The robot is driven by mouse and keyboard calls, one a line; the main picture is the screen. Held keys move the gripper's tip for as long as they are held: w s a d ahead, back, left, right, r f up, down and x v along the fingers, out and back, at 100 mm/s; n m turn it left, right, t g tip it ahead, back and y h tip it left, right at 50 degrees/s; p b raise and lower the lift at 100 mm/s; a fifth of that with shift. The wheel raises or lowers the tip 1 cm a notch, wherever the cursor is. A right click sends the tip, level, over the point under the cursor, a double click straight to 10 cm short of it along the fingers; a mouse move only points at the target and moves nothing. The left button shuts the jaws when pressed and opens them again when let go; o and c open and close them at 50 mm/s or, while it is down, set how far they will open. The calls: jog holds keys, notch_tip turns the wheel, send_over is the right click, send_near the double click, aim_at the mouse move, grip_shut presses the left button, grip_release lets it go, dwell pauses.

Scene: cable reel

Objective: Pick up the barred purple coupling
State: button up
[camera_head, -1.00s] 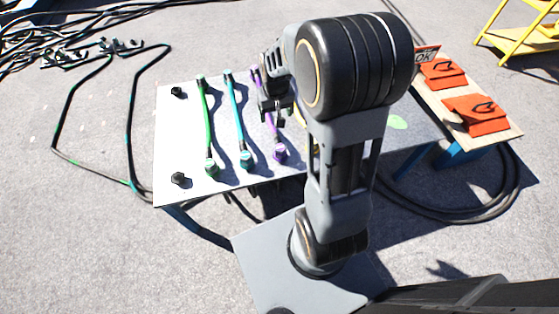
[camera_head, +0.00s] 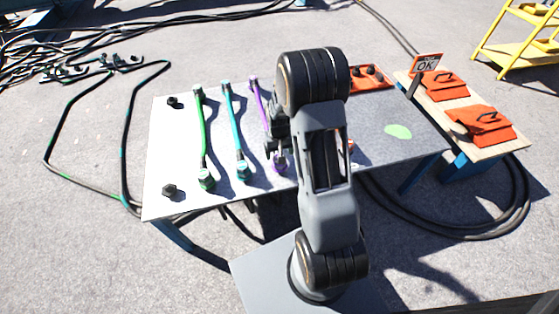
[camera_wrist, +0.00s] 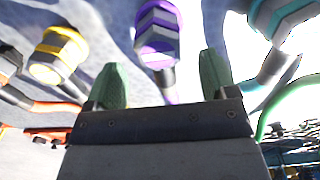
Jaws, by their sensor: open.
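The purple coupling (camera_wrist: 158,32) has a pale grey band around it and a purple cable below it in the wrist view. In the head view the purple coupling (camera_head: 279,168) lies at the near end of its cable, partly hidden by my gripper. My gripper (camera_wrist: 162,82) is open, with green fingertips spread apart. The coupling shows ahead of the gap between them, and nothing is held. In the head view my gripper (camera_head: 279,153) is over the near end of the purple cable, mostly hidden by my arm.
A teal coupling (camera_head: 243,172) and a green one (camera_head: 206,180) lie left on the table (camera_head: 160,140). A yellow coupling (camera_wrist: 58,55) is left in the wrist view. Orange pouches (camera_head: 482,124) sit on a side bench. A black knob (camera_head: 169,190) stands at the near left corner.

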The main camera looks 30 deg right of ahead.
jog(key=shift+s+f+b, duration=0.1)
jog(key=shift+f+b, duration=0.8)
jog(key=shift+f, duration=1.75)
jog(key=shift+c, duration=0.4)
jog(key=shift+r, duration=0.1)
jog(key=c, duration=1)
